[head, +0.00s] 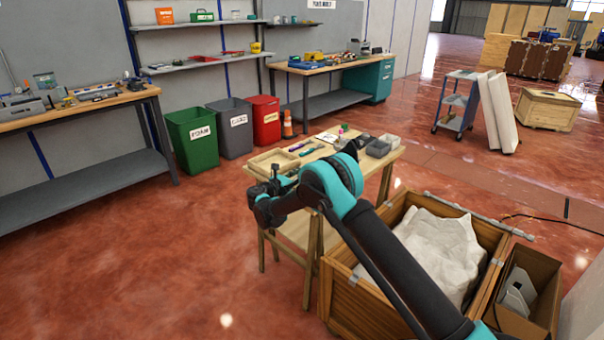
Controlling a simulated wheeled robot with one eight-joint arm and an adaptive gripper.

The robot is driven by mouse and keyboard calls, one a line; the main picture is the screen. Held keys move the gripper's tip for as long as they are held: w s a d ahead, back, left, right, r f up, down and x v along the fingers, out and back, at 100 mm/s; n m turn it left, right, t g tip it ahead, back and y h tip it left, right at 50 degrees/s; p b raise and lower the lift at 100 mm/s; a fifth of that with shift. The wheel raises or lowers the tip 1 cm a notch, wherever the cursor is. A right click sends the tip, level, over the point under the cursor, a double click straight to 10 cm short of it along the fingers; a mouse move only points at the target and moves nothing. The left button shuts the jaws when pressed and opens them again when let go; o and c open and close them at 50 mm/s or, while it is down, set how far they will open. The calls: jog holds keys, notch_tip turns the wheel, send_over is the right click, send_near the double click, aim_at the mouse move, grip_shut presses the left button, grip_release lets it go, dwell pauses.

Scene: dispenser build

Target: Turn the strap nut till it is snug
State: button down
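My gripper (264,208) is small and dark at the end of my black and teal arm. It hangs in front of the near left part of a small wooden table (395,155). Its fingers are too small and dark to tell whether they are open or shut. I cannot make out a strap nut anywhere. A grey metal strip (480,216) runs along the far edge of a wooden crate (343,290), well to the right of my gripper. My arm crosses in front of the crate and hides part of it.
White sheeting (436,246) fills the crate. A cardboard box (545,268) stands to its right. The table holds a wooden tray (262,168), grey bins (378,148) and small tools. Green (193,140), grey and red bins stand behind. The red floor at left is clear.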

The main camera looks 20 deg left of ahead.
jog(key=shift+m+g+h, duration=0.4)
jog(key=shift+m+h, duration=0.3)
jog(key=shift+h, duration=0.3)
jog(key=c, duration=1.4)
grip_release()
jog(key=v, duration=1.2)
